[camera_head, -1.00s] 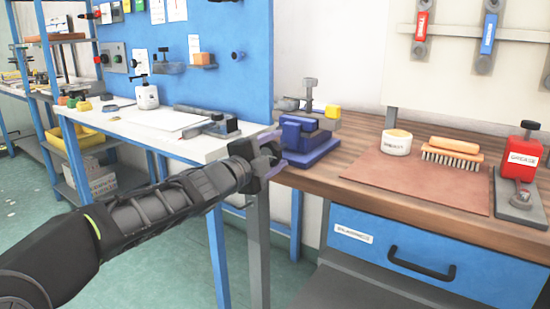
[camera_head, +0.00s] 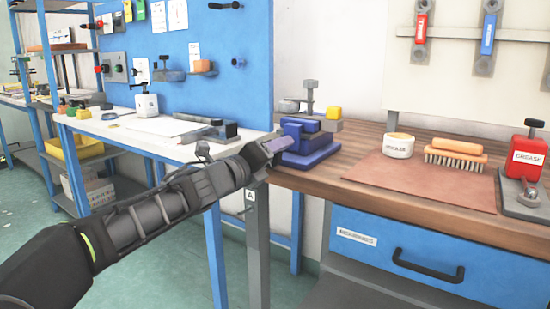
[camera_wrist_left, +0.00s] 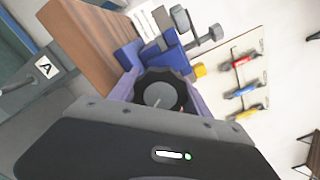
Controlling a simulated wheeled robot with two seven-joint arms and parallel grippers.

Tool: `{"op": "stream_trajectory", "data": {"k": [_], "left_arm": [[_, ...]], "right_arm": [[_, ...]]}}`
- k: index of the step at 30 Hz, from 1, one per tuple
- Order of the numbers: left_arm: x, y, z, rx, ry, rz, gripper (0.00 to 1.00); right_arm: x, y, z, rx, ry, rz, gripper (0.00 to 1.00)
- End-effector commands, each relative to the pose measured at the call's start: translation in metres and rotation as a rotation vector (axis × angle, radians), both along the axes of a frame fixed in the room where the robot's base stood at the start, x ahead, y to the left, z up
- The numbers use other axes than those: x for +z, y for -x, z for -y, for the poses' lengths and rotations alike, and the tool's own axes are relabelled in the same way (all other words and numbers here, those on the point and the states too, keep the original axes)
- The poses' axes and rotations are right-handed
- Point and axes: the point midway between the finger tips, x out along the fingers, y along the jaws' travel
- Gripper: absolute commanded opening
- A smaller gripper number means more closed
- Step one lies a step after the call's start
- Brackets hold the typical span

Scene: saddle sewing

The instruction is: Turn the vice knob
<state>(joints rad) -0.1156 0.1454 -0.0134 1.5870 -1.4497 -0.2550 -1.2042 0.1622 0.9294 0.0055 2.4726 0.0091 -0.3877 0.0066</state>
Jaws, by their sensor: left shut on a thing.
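The blue vice (camera_head: 305,138) stands at the left end of the wooden bench, and it also shows in the left wrist view (camera_wrist_left: 127,55). Its round black knob (camera_wrist_left: 160,92) sits between the fingers of my left gripper (camera_wrist_left: 158,88). The knob has a grey face. In the head view my left gripper (camera_head: 272,148) reaches the vice's left side and hides the knob. My left gripper is shut on the knob, with a purple finger on each side of it. My right gripper is in neither view.
A white table (camera_head: 150,135) stands to the left. A blue drawer (camera_head: 400,250) is below the bench.

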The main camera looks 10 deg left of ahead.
Motion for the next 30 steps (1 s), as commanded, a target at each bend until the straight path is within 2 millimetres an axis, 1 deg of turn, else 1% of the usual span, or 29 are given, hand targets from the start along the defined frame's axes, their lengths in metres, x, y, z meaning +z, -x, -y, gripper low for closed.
{"op": "stream_trajectory", "data": {"k": [1,6,15,21,30], "left_arm": [[-0.003,0.0,0.0,0.0,-0.04,0.015,0.15],[-0.003,0.0,0.0,-0.001,-0.177,0.068,0.15],[-0.003,0.0,0.0,-0.001,-0.339,0.132,0.15],[-0.003,-0.001,0.0,-0.001,-0.38,0.148,0.15],[-0.003,-0.001,0.0,-0.001,-0.387,0.151,0.15]], "right_arm": [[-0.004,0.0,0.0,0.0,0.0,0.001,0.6],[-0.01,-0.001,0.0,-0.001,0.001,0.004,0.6],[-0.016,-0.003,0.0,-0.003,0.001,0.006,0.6],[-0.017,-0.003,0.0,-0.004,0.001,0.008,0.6],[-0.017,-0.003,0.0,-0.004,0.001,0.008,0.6]]}}
